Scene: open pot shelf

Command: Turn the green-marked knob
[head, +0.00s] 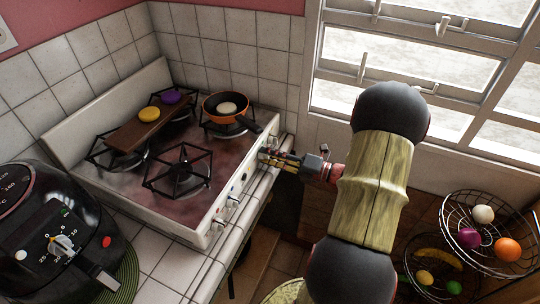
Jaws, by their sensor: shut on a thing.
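The white stove (207,238) stands against the tiled wall, with a row of knobs along its front panel. One knob (232,201) and a nearer one (217,223) show on that panel. My gripper (266,157) is at the far right end of the panel, shut on a knob there. The gripper's fingers mostly hide that knob. I cannot make out a green mark on any stove knob at this size. My arm reaches in from the lower right, past the window.
An orange pan (226,104) sits on the far right burner, its handle pointing toward my gripper. A brown board (137,132) with yellow and purple items lies across the left burners. A black air fryer (60,225) stands front left. Wire fruit baskets (480,262) are at right.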

